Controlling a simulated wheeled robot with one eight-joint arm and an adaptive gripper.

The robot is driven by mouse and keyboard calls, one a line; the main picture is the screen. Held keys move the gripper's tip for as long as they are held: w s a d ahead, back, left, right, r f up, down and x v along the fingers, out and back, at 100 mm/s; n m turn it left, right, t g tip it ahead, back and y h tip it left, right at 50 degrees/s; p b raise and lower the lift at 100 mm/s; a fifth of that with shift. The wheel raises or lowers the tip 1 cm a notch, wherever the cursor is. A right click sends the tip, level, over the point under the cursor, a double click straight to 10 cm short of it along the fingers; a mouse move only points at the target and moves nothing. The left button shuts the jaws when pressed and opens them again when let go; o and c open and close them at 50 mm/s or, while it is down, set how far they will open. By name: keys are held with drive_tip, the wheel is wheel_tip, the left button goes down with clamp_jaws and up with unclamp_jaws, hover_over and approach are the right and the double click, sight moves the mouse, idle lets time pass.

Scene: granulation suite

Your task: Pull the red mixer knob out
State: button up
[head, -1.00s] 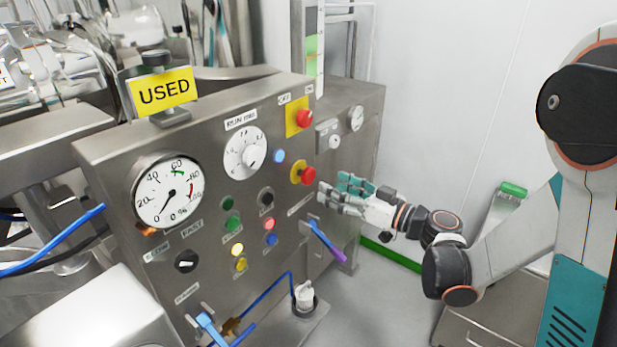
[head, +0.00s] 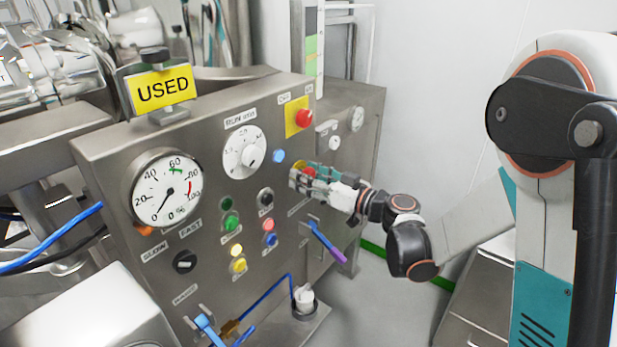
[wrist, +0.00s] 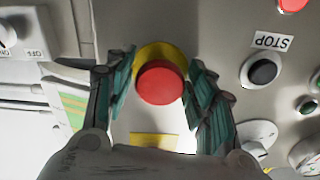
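The red knob (wrist: 160,84) sits on a round yellow plate (wrist: 160,51) on the steel control panel. In the wrist view it lies between the teal-padded fingers of my gripper (wrist: 160,68). The fingers are spread, one on each side, with a small gap at the left and almost none at the right. I cannot tell whether the right finger touches it. In the head view my gripper (head: 305,179) is at the panel and covers most of the knob (head: 308,171).
Another red knob (head: 304,118) on a square yellow plate is above. A white dial (head: 244,153), a blue button (head: 278,156) and a black button (head: 266,197) are nearby on the panel (head: 205,136).

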drive_tip(key=c, duration=0.9)
drive_tip(key=shift+s+d+b, duration=0.35)
drive_tip(key=shift+d, duration=0.2)
clamp_jaws()
drive_tip(key=o, duration=1.4)
unclamp_jaws()
drive_tip(key=shift+s, duration=0.1)
drive_tip(key=shift+o, duration=0.2)
drive_tip(key=v, duration=1.2)
